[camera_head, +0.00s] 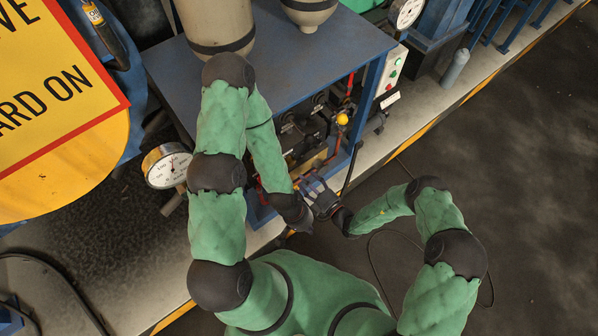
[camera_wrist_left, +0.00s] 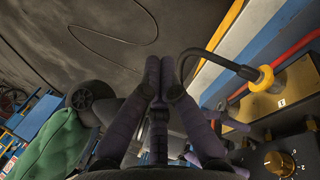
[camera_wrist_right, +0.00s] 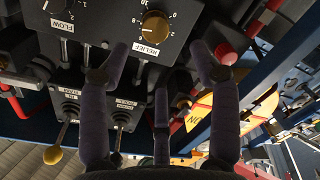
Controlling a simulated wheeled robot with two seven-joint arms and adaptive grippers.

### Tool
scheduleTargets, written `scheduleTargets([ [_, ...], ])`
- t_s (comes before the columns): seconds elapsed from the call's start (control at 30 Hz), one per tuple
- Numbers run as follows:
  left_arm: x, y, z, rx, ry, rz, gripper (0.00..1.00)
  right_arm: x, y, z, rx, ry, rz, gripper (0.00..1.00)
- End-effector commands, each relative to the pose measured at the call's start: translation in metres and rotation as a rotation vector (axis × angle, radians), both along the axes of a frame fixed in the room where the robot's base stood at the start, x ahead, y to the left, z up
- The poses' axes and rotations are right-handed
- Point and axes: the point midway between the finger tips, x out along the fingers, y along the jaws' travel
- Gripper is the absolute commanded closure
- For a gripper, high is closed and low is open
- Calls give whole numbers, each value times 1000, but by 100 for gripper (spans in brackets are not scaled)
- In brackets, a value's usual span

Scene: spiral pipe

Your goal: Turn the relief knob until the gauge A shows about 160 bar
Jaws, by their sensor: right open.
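The relief knob (camera_wrist_right: 155,27) is a brass dial on a black panel, with "RELIEF" printed below, in the right wrist view. My right gripper (camera_wrist_right: 160,55) is open, its fingertips apart below and to either side of the knob; contact is not visible. In the head view this gripper (camera_head: 318,192) is in front of the bench. My left gripper (camera_wrist_left: 160,68) is shut and empty, beside the panel; in the head view it (camera_head: 302,220) is lower. A round white gauge (camera_head: 167,169) stands at left in the head view; its letter and exact reading are not legible.
A flow knob (camera_wrist_right: 58,5) sits left of the relief knob, with levers below, one yellow-tipped (camera_wrist_right: 53,155). A red knob (camera_wrist_right: 227,54) is to the right. A hose with a yellow fitting (camera_wrist_left: 265,80) is near my left gripper. Another gauge (camera_head: 406,12) is at the top.

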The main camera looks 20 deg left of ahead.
Motion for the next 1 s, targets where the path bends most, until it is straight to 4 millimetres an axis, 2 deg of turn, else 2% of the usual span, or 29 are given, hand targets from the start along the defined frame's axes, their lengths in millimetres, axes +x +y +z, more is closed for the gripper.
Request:
scheduleTargets([
  [0.1,0,0,0,0,0,0,100,-8,-16,1,0,2,-2,37],
  [0.23,0,0,0,0,0,0,100,-14,-25,1,-1,1,0,37],
  [0.6,0,0,0,0,0,0,100,-17,-29,2,0,0,3,37],
  [0.73,0,0,1,0,0,0,64,-17,-31,5,-8,-16,13,37],
  [0.8,0,0,4,0,0,0,44,-17,-33,12,-28,-57,42,37],
  [0.83,0,0,5,0,0,0,37,-18,-35,16,-43,-84,63,37],
  [1.0,0,0,18,0,0,0,37,-29,-60,50,-176,-363,257,37],
])
